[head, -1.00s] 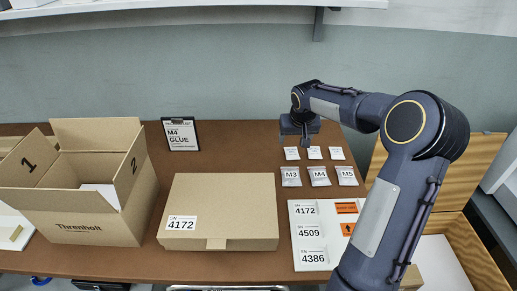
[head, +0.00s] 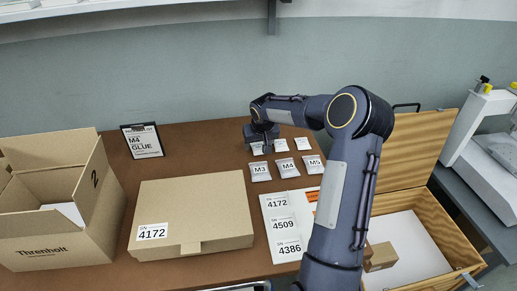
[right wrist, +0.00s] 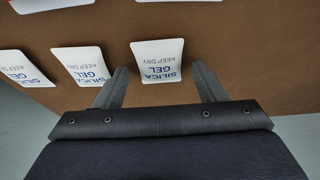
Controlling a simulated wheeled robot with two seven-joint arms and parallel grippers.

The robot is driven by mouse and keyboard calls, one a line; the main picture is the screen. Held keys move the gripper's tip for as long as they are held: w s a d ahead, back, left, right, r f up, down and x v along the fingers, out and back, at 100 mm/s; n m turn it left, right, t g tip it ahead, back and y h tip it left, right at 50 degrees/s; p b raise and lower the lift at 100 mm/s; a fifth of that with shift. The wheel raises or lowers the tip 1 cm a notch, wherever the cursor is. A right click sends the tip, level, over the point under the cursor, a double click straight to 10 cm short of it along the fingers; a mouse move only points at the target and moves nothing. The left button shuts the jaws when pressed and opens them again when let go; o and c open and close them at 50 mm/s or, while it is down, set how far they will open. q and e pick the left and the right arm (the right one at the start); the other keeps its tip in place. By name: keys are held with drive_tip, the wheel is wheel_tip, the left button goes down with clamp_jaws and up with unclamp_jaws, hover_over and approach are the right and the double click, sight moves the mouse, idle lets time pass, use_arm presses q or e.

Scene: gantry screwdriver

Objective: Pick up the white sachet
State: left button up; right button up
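Three small white silica gel sachets lie in a row on the brown table. In the head view they are the left one (head: 256,149), the middle one (head: 281,145) and the right one (head: 303,144). My right gripper (head: 265,147) is over the left sachet and partly hides it. In the right wrist view my gripper (right wrist: 160,68) is open, with a finger on either side of that sachet (right wrist: 160,58). The fingers do not grip it. The other two sachets lie to the left there. My left gripper is not in view.
Grey bags M3 (head: 260,172), M4 (head: 287,168) and M5 (head: 313,164) lie in front of the sachets. A closed carton (head: 195,205), an open carton (head: 50,235) and a label sheet (head: 283,230) are nearer. A wooden crate (head: 440,235) stands right.

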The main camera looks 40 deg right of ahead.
drive_tip(key=c, duration=0.9)
